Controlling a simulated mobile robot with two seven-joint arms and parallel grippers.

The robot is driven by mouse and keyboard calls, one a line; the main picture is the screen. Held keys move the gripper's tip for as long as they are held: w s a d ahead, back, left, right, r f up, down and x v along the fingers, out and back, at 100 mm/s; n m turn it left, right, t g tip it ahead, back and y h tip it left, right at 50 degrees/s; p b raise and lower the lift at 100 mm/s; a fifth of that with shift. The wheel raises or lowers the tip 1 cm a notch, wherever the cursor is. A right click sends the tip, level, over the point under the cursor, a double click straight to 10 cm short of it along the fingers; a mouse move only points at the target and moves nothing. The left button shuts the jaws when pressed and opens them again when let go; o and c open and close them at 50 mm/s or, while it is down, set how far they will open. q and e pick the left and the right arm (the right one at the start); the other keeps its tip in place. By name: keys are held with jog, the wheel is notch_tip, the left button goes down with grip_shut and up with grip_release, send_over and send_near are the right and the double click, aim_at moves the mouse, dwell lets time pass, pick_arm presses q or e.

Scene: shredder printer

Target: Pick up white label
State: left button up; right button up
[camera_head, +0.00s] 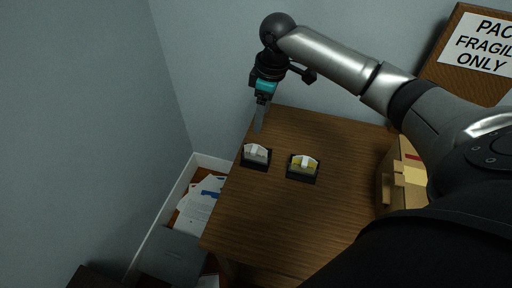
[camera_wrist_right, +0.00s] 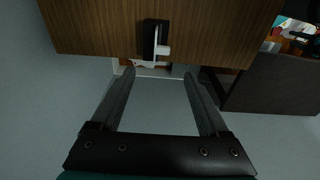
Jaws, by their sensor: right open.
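The white label (camera_head: 256,154) stands in a small dark holder (camera_head: 254,165) near the left edge of the wooden table. One dark holder (camera_wrist_right: 150,38) with a white piece (camera_wrist_right: 163,50) shows ahead of the fingertips. My left gripper is not in view.
The wooden table (camera_head: 270,215) is bare in front of the holders. A cardboard box (camera_head: 400,195) stands at its right side, partly behind my arm. A bin with papers (camera_head: 195,205) stands on the floor at left. A sign board (camera_head: 478,45) is at back right.

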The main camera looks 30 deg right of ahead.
jog(key=b, duration=0.3)
send_over(254, 148)
jog(key=d, duration=0.1)
jog(key=f, duration=0.8)
jog(key=shift+s+f, duration=0.1)
jog(key=shift+s, duration=0.25)
jog(key=shift+w+f, duration=0.1)
jog(key=shift+f, duration=0.65)
jog(key=f, duration=0.2)
jog(key=a+f+b, duration=0.1)
jog(key=f, duration=0.1)
jog(key=shift+w+f+b, duration=0.1)
jog(key=shift+b, duration=0.2)
jog(key=shift+f, duration=0.35)
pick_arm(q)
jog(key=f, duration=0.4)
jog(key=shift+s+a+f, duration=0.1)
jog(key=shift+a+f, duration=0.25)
pick_arm(e)
jog(key=shift+c, duration=0.2)
jog(key=c, duration=1.1)
jog(key=shift+o, duration=0.2)
jog(key=shift+w+r, duration=0.1)
jog(key=shift+r, duration=0.1)
